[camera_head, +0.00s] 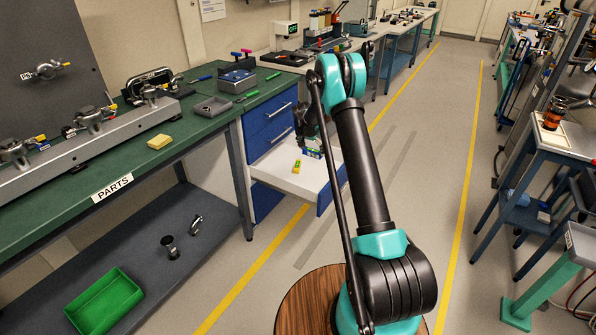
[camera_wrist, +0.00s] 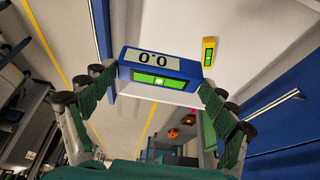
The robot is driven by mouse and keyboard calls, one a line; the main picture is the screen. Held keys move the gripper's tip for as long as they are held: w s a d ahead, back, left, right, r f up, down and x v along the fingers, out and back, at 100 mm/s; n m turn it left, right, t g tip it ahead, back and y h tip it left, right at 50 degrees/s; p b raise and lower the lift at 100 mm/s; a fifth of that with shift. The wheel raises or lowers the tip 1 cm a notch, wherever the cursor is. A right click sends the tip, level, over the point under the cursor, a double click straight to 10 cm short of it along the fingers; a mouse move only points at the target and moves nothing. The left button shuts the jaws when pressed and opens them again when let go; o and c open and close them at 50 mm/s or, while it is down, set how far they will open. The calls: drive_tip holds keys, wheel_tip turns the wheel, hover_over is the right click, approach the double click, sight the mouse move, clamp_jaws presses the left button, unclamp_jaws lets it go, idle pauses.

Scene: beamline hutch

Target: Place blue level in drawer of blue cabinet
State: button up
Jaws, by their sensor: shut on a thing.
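The blue level (camera_wrist: 160,72), with a "0.0" display and a green vial window, is gripped between the green finger pads of my gripper (camera_wrist: 155,84) in the wrist view. In the head view my gripper (camera_head: 308,140) is partly hidden by my arm, and only a bit of the level (camera_head: 313,153) shows. The blue cabinet (camera_head: 266,118) has a drawer (camera_head: 283,180) pulled out, with a white inside that also shows in the wrist view (camera_wrist: 260,25). The level appears over or near the drawer's right part; its exact height is unclear.
A small yellow level (camera_head: 297,166) lies in the open drawer and also shows in the wrist view (camera_wrist: 209,51). The green-topped workbench (camera_head: 120,165) stands left of the drawer. A green bin (camera_head: 104,300) sits on its lower shelf. The aisle floor (camera_head: 420,170) to the right is clear.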

drive_tip(key=shift+w+a+f, duration=0.1)
drive_tip(key=shift+w+f, duration=0.15)
drive_tip(key=shift+f, duration=0.05)
wheel_tip(320, 180, down, 20)
drive_tip(key=shift+a+r, duration=0.1)
idle(0.4)
drive_tip(key=o, duration=1.1)
